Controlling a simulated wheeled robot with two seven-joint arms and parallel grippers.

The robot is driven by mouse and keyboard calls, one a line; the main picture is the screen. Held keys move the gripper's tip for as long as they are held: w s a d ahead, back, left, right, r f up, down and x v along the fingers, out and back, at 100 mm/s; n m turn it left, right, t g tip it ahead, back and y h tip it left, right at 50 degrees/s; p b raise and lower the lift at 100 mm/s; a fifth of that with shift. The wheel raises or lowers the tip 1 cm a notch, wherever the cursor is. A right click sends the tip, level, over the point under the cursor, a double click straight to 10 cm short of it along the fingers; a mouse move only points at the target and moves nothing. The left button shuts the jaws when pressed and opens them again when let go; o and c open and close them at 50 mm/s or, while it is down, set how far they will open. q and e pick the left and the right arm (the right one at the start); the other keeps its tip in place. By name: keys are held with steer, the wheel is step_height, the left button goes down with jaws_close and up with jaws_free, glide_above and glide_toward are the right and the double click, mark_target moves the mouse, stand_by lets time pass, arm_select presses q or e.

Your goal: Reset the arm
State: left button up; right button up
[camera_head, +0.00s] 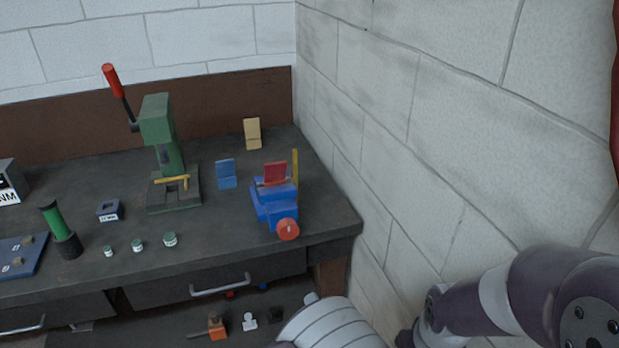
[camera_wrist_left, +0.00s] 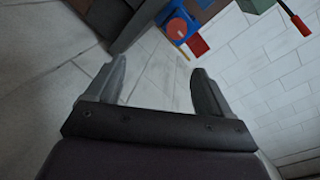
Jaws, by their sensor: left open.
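My left gripper (camera_wrist_left: 157,90) shows in the left wrist view. Its two grey fingers are apart with nothing between them. Behind them are pale floor or wall surfaces, and the bench's dark edge is at the upper left. Neither gripper shows in the head view. Purple and white links of my own body fill the lower right there, beside the block wall. My right gripper is out of view.
The dark workbench (camera_head: 105,270) holds a green lever press (camera_head: 158,125), a blue vise (camera_head: 270,205) with a red knob, a green cylinder (camera_head: 53,222) and small jars. A pale block wall (camera_head: 400,130) stands close on the right. Small items lie on the lower shelf.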

arm_select(q)
steer(key=w+a+r+n+g+h, duration=0.1)
steer(key=w+a+n+g+h, duration=0.35)
steer(key=a+g, duration=0.3)
steer(key=s+a+r+n+g, duration=0.1)
steer(key=s+a+g, duration=0.2)
steer(key=s+a, duration=0.4)
steer(key=s+a+r+n+g, duration=0.1)
steer(key=s+a+n+g, duration=0.1)
steer(key=s+a, duration=0.5)
steer(key=s+g, duration=0.1)
steer(key=s, duration=0.1)
steer(key=shift+s+a+r+g, duration=0.2)
steer(key=shift+s+r+g, duration=0.1)
steer(key=shift+g, duration=0.05)
